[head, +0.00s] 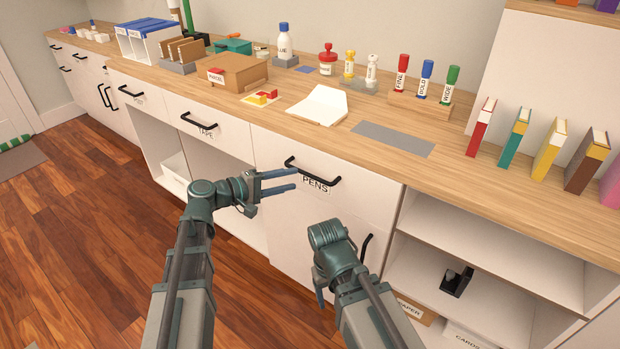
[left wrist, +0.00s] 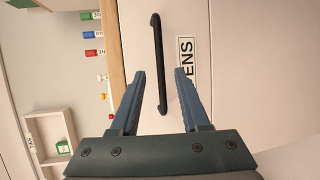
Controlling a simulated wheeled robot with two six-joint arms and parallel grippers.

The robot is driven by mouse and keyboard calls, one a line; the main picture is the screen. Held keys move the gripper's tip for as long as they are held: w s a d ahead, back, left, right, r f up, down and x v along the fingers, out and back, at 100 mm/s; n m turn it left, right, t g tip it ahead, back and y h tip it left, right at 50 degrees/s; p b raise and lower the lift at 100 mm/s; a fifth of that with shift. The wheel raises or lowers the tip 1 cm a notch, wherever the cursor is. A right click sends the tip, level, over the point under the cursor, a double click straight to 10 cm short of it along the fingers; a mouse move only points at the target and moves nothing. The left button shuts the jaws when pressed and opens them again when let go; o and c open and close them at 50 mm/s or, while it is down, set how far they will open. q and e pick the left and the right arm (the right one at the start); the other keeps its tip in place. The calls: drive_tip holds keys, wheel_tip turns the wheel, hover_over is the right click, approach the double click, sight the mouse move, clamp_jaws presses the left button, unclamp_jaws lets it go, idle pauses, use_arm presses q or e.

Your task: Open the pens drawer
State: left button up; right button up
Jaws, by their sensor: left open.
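The pens drawer (head: 341,207) is shut, a white front with a black bar handle (head: 312,172) and a PENS label (head: 315,185) below it. My left gripper (head: 295,180) is open with its blue fingers pointing at the handle. In the left wrist view, the handle (left wrist: 159,62) lies ahead between the open fingers (left wrist: 160,75), and nothing is held. The label (left wrist: 187,62) is partly hidden by a finger. My right arm (head: 335,245) is low in front of the cabinet; its fingers are mostly hidden, so I cannot tell their state.
The wooden counter (head: 230,105) above holds a cardboard box (head: 235,76), a paper pad (head: 318,104), several bottles and stamps, and books (head: 481,127). A TAPE drawer (head: 207,128) is to the left. Open shelves (head: 490,255) are to the right. A door handle (head: 366,247) is beside my right arm.

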sight(310, 175)
use_arm(q)
drive_tip(key=b+x, duration=0.1)
drive_tip(key=x, duration=0.6)
drive_tip(key=shift+w+d, duration=0.1)
drive_tip(key=shift+d, duration=0.05)
clamp_jaws()
idle(1.2)
